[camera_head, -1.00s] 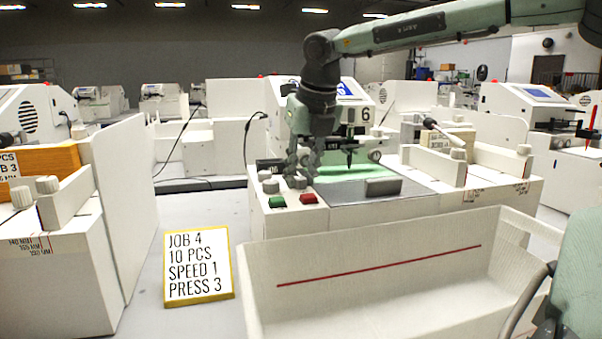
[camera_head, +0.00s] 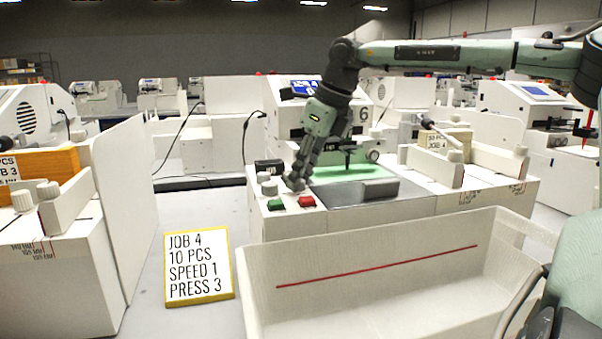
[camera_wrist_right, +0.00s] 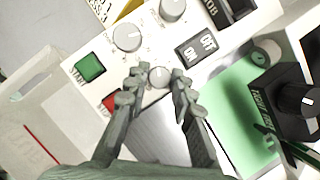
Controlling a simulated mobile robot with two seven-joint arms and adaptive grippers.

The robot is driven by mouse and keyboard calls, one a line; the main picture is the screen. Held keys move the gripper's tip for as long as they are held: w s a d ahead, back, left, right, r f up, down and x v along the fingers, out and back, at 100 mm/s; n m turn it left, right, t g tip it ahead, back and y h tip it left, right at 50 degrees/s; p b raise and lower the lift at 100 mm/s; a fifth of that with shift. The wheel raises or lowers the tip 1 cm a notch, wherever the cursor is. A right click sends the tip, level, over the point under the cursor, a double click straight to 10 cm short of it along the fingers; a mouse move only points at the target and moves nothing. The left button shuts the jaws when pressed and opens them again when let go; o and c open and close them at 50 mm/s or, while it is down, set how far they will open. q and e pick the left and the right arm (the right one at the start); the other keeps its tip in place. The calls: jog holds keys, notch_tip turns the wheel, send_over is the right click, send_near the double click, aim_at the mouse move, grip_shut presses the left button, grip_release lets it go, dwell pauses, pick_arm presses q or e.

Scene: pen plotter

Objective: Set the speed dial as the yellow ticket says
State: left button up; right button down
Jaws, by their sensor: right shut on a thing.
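The yellow-edged ticket (camera_head: 198,266) stands left of the crate and reads JOB 4, 10 PCS, SPEED 1, PRESS 3. The plotter's control panel carries three round white dials. Two dials, one at upper left (camera_wrist_right: 127,37) and one at the top edge (camera_wrist_right: 172,8), are free. My right gripper (camera_head: 296,184) is tilted down at the panel. In the wrist view its fingers (camera_wrist_right: 158,80) are on either side of the third, smaller dial (camera_wrist_right: 160,76), shut on it. Dial labels and pointer settings are too small to read. My left gripper is out of view.
A green button (camera_head: 276,203) and a red button (camera_head: 307,200) sit close to the gripper. An ON/OFF switch (camera_wrist_right: 195,48) is beside the dials. A large white crate (camera_head: 380,305) stands in front of the plotter.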

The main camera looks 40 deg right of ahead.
dwell(0.4)
jog(key=c, duration=1.6)
grip_release()
jog(key=v, duration=1.2)
jog(key=shift+d, duration=0.1)
